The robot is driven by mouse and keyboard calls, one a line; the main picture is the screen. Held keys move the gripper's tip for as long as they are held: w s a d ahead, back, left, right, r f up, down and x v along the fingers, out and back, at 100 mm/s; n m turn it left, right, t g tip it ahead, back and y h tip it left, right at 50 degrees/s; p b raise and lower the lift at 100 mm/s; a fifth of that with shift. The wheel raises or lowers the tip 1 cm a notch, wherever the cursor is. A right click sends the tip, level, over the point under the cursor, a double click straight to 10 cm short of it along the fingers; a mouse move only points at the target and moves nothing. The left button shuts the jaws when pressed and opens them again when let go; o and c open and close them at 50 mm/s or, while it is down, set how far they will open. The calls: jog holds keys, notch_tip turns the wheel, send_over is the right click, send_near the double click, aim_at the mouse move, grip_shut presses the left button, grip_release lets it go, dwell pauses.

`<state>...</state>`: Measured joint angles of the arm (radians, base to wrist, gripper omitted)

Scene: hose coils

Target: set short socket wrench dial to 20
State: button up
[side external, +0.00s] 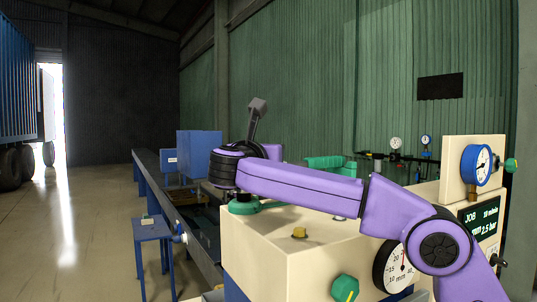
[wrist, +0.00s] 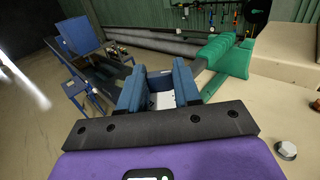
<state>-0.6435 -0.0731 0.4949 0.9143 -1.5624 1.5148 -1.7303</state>
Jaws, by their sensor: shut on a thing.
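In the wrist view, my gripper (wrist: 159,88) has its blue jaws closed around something. Only a pale piece (wrist: 164,101) shows between them, and I cannot tell whether it is the short socket wrench. In the side view, my wrist is over the left end of the cream cabinet (side external: 290,258), and my arm hides most of the jaws. A round dial (side external: 392,268) with numbers including 10, 15 and 20 is on the cabinet front, partly behind my arm. A green knob (side external: 345,288) with a yellow mark is left of it.
A blue-rimmed gauge (side external: 477,165) and a green display (side external: 483,218) reading JOB are at the right. A green block (wrist: 228,56) lies to the right beyond my jaws. A blue stool (side external: 152,233) stands left on open floor.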

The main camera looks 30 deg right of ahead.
jog(key=shift+s+d+n+t+y, duration=0.1)
jog(key=shift+n+t+y, duration=0.5)
jog(key=shift+y, duration=0.1)
jog(key=n+t+y, duration=0.1)
jog(key=y, duration=0.1)
jog(key=n+t+y, duration=0.1)
jog(key=y, duration=0.1)
jog(key=n+t+y, duration=0.1)
jog(key=n, duration=0.1)
jog(key=shift+s+d+y, duration=0.15)
jog(key=shift+d+y, duration=0.15)
jog(key=shift+y, duration=0.1)
jog(key=shift+d+n+t+y, duration=0.15)
jog(key=shift+n+t+y, duration=0.45)
jog(key=shift+n+y, duration=1.7)
jog(key=shift+y, duration=0.8)
jog(key=o, duration=1.1)
jog(key=shift+c, duration=0.2)
jog(key=shift+s, duration=0.1)
jog(key=s, duration=1.7)
jog(key=shift+d, duration=0.15)
